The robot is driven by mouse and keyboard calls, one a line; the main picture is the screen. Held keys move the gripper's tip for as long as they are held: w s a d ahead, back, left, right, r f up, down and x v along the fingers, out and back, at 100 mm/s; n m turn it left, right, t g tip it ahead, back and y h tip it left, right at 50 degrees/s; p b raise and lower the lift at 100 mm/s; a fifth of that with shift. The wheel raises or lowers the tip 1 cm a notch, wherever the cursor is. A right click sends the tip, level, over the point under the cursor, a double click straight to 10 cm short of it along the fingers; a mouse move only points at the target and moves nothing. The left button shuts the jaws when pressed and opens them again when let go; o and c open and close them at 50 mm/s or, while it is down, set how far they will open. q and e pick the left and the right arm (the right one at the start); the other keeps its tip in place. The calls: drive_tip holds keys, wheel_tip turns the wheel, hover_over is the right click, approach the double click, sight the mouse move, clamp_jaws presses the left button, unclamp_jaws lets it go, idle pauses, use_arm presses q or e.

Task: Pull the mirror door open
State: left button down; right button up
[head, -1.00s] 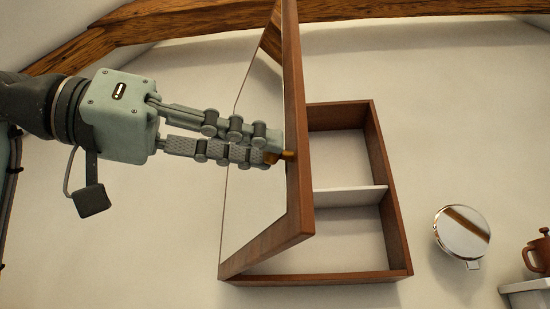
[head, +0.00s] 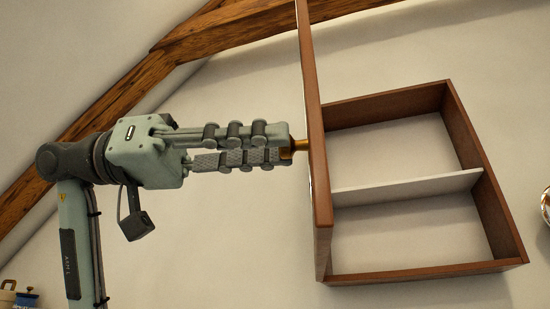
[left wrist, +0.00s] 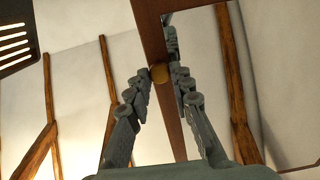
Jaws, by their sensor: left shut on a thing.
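The mirror door (head: 316,150) has a brown wooden frame and stands swung out from the wall cabinet (head: 455,268), seen nearly edge-on in the head view. The cabinet behind it is open, with one white shelf (head: 410,188) and bare compartments. In the left wrist view the knob (left wrist: 160,73) sits between the fingertips, against the brown door frame (left wrist: 152,35). My right gripper is in neither view.
A round chrome item (head: 546,206) is cut off at the right edge. Small containers (head: 15,295) show at the lower left. Wooden beams (head: 130,95) run along the sloped ceiling. The wall left of the door is clear.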

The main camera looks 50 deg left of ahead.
use_arm(q)
drive_tip(key=shift+a+r, duration=0.1)
drive_tip(key=shift+r, duration=0.05)
drive_tip(key=c, duration=1.4)
unclamp_jaws()
drive_tip(key=shift+o, duration=0.2)
drive_tip(key=v, duration=1.2)
